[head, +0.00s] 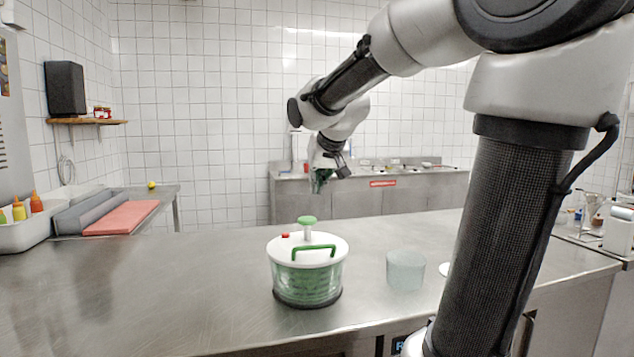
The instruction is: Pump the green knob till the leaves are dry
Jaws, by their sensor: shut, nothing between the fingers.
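A salad spinner (308,285) stands upright on the steel counter. It has a clear bowl with green leaves showing through the wall, a dark base and a white lid. The green knob (307,221) stands up on a white stem from the middle of the lid. A green handle (314,250) and a small red button (285,235) are also on the lid. My gripper (320,184) hangs pointing down above and slightly right of the knob in the picture, apart from it. It is shut and empty. Whether the leaves are wet cannot be seen.
A translucent tub (405,270) stands right of the spinner, with a white item (444,269) partly behind my arm. A red board (122,217) and a bin with bottles (28,228) are at the left. The counter (170,290) left of the spinner is clear.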

